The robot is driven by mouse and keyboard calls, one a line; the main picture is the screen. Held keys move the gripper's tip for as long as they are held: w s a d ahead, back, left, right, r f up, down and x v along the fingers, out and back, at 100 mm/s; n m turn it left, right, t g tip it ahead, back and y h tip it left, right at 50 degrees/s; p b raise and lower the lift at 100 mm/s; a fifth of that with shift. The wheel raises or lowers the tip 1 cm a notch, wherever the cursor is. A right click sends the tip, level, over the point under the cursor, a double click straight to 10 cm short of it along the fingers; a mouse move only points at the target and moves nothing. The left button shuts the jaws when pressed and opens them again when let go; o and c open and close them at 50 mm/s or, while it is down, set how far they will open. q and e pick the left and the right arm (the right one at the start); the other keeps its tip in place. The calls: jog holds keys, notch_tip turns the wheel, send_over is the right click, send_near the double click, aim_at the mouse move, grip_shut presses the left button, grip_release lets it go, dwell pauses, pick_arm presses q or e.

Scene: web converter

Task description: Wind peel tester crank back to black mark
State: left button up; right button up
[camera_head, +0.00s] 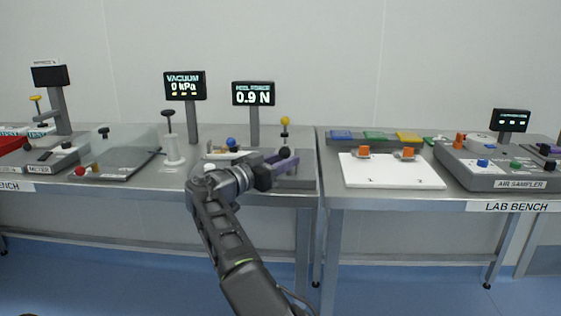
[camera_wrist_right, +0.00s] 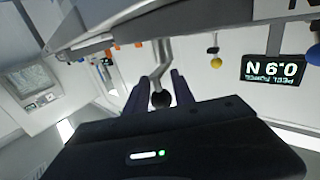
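The peel tester (camera_head: 222,155) stands at the right end of the left bench, under a display (camera_head: 253,94) reading 0.9 N. Its crank ends in a black knob (camera_head: 284,152). In the right wrist view a bent grey crank arm (camera_wrist_right: 160,62) leads to the black knob (camera_wrist_right: 160,100). My right gripper (camera_head: 287,166) reaches in from below, with purple fingers. In the right wrist view the gripper (camera_wrist_right: 159,84) has one finger on each side of the knob. I cannot tell whether they press on it. The black mark cannot be made out. My left gripper is not visible.
A vacuum display (camera_head: 185,86) and a white cylinder with a black-topped plunger (camera_head: 171,150) stand to the left. A yellow-topped post (camera_head: 285,122) rises behind the crank. A white board (camera_head: 390,172) with orange knobs and an air sampler (camera_head: 495,168) are on the right bench.

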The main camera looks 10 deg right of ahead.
jog(key=shift+o, duration=0.9)
jog(key=shift+d+f, duration=0.1)
jog(key=shift+s+a+f+b, duration=0.1)
jog(key=shift+s+a+b, duration=0.15)
jog(key=shift+a, duration=0.25)
jog(key=b+v, duration=0.2)
jog(key=v, duration=0.4)
jog(key=shift+s+a, duration=0.2)
jog(key=shift+s, duration=0.1)
jog(key=shift+o, duration=0.5)
